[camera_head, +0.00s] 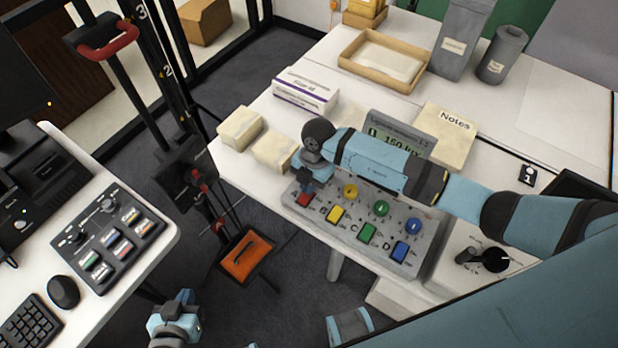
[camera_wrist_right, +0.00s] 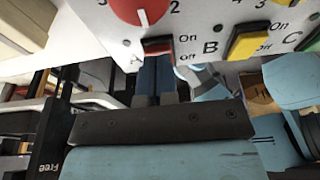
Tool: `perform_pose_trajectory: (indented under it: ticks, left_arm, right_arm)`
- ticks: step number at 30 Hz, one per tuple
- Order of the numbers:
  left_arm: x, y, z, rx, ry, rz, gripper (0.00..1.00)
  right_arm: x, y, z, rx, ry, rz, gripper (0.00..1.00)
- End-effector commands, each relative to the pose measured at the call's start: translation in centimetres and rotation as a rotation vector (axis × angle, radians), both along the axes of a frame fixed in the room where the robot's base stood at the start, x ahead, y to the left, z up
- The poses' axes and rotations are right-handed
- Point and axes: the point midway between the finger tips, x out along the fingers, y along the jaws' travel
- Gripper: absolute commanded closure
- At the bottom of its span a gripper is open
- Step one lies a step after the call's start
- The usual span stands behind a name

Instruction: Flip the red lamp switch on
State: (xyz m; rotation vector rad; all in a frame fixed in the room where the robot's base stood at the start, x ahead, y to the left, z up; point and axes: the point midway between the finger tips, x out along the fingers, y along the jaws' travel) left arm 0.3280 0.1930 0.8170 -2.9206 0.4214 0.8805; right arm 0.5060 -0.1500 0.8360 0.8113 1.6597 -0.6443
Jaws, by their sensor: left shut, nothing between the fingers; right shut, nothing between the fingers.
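The red lamp switch (camera_head: 304,199) sits at the left end of the grey switch panel (camera_head: 337,221), beside the letter A. In the right wrist view the red switch (camera_wrist_right: 158,45) has On and Off marks on its right; I cannot tell its position surely. My right gripper (camera_head: 307,188) is shut and empty, over the red switch. In the wrist view its fingertips (camera_wrist_right: 155,60) are right at the switch's lower edge; contact is unclear. My left gripper (camera_head: 183,298) is shut and empty, low over the floor, away from the panel.
Yellow (camera_head: 335,214), green (camera_head: 367,232) and blue (camera_head: 401,251) switches stand to the right, with coloured knobs above. A lux display (camera_head: 402,130), a Notes folder (camera_head: 443,135) and pale boxes (camera_head: 240,128) are behind. Another control panel (camera_head: 108,238) is on the left desk.

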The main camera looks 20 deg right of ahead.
Motion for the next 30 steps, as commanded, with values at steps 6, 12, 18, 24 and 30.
perform_pose_trajectory:
  ticks: [6, 12, 18, 24, 30]
  left_arm:
    - [0.0, 0.0, 0.0, 0.000, 0.000, 0.000, 1.00]
    - [0.0, 0.0, -0.2, 0.000, 0.000, 0.000, 1.00]
    - [0.0, 0.0, 0.1, 0.000, 0.001, 0.000, 1.00]
    - [0.0, 0.0, 0.8, 0.000, -0.001, 0.000, 1.00]
    - [0.1, 0.0, 0.7, 0.000, -0.002, 0.001, 1.00]
  right_arm:
    - [0.0, 0.0, -0.1, 0.000, 0.000, 0.000, 1.00]
    - [0.1, -0.2, -0.6, 0.030, 0.027, 0.000, 1.00]
    - [0.5, -0.6, -1.1, 0.142, 0.113, 0.000, 1.00]
    - [0.5, -0.8, -1.6, 0.162, 0.128, 0.001, 1.00]
    - [0.5, -0.9, -1.8, 0.160, 0.130, 0.000, 1.00]
